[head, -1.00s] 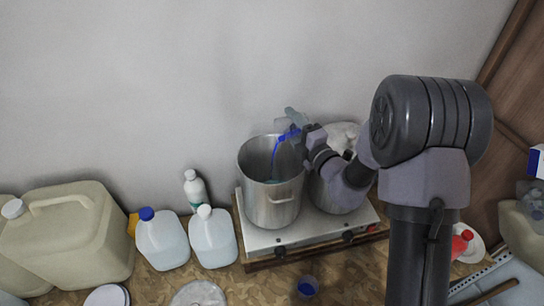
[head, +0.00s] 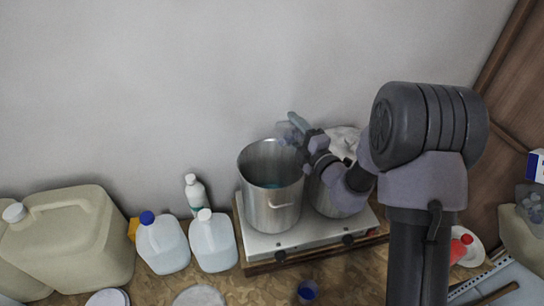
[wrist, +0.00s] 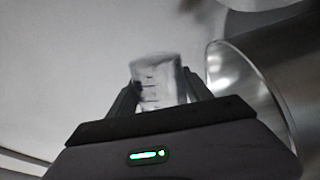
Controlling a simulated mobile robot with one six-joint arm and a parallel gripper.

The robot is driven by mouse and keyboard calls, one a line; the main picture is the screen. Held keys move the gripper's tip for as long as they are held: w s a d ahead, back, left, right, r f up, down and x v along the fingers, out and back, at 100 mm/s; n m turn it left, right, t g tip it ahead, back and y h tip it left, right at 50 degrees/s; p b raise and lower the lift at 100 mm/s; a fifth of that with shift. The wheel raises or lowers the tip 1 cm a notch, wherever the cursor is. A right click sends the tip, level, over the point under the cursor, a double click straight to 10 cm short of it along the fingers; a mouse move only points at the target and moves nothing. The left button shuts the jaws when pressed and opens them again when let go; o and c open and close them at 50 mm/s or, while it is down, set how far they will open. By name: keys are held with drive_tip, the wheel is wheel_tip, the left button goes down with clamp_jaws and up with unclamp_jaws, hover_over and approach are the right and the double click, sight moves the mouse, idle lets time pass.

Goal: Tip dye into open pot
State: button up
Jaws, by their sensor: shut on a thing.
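The open steel pot (head: 271,205) stands on the left of a two-burner hotplate, with blue-green liquid visible inside. Its rim and wall also show at the right of the wrist view (wrist: 248,90). My gripper (head: 305,138) is above the pot's right rim, shut on a clear measuring cup (head: 288,133). In the wrist view the cup (wrist: 160,82) sits between the two fingers, with dark graduation marks on its side. The cup looks tilted, and no blue stream leaves it. Whether any dye remains inside cannot be told.
A second pot (head: 338,198) stands on the hotplate (head: 300,236), partly behind my arm. Jugs (head: 163,243) and a white bottle (head: 195,192) stand left. A small cup with blue contents (head: 307,291) sits in front. A red-capped item (head: 465,240) is at right.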

drive_tip(key=shift+w+d+f+m+p, duration=0.25)
drive_tip(key=shift+d+f+m+p, duration=0.05)
drive_tip(key=shift+d+m+p, duration=0.15)
drive_tip(key=m+p, duration=0.2)
drive_tip(key=p, duration=0.1)
drive_tip(key=shift+w+d+r, duration=0.2)
drive_tip(key=shift+d+r, duration=0.1)
drive_tip(key=shift+d, duration=0.1)
drive_tip(key=r+m+p, duration=0.1)
drive_tip(key=m+p, duration=0.1)
drive_tip(key=p, duration=0.1)
drive_tip(key=shift+d+p, duration=0.1)
drive_tip(key=shift+p, duration=0.25)
drive_tip(key=shift+r+m, duration=0.1)
drive_tip(key=shift+m, duration=0.85)
drive_tip(key=m, duration=0.1)
drive_tip(key=d+f+m, duration=0.1)
drive_tip(key=f+m, duration=0.1)
drive_tip(key=m, duration=0.1)
drive_tip(key=shift+w+d+f, duration=0.25)
drive_tip(key=shift+w, duration=0.1)
drive_tip(key=d+m, duration=0.1)
drive_tip(key=m, duration=0.1)
drive_tip(key=w+d+m, duration=0.1)
drive_tip(key=m, duration=0.2)
drive_tip(key=shift+w+d+f, duration=0.15)
drive_tip(key=shift+w, duration=0.05)
drive_tip(key=shift+w, duration=0.1)
